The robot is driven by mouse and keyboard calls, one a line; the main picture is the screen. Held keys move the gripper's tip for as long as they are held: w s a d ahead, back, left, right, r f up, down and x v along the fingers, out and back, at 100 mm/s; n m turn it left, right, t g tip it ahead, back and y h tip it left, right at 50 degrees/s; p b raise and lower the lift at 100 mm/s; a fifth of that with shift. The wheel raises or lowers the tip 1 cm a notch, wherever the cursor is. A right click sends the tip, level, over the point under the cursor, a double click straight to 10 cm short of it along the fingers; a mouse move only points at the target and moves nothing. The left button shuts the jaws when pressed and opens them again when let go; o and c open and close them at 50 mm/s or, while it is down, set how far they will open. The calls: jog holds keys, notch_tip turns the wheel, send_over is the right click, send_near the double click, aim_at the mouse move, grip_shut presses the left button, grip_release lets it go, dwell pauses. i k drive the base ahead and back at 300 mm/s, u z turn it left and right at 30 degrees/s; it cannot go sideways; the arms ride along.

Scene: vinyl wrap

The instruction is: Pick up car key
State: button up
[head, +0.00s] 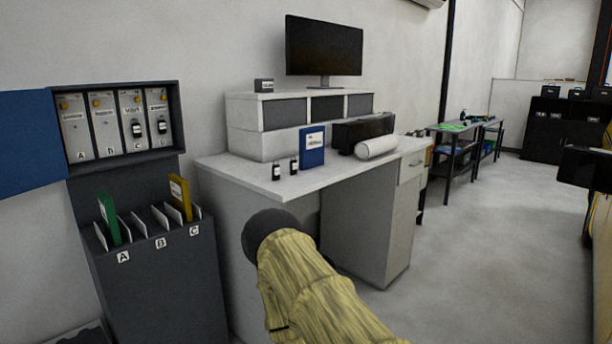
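Two small black car keys with pale labels stand on the white desk, a left one (276,171) and a right one (294,165), close together near the front left edge. Two similar black keys hang in the open wall cabinet, one in slot C (137,128) and one in slot D (162,125). My arm, in a yellowish sleeve with a dark round joint, rises from the bottom in front of the desk. My gripper's fingers do not show, and no key is seen touching the arm.
A blue binder (312,147), a black box and a white roll (376,147) sit on the desk (232,171). A monitor (323,47) stands on the shelf above. A dark lettered file holder (158,275) stands left. Open floor lies right.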

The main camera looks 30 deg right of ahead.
aim_at(293, 163)
jog(key=z, duration=0.1)
jog(key=k, duration=0.3)
jog(key=u, duration=0.55)
jog(key=i, duration=2.65)
jog(key=z, duration=2.35)
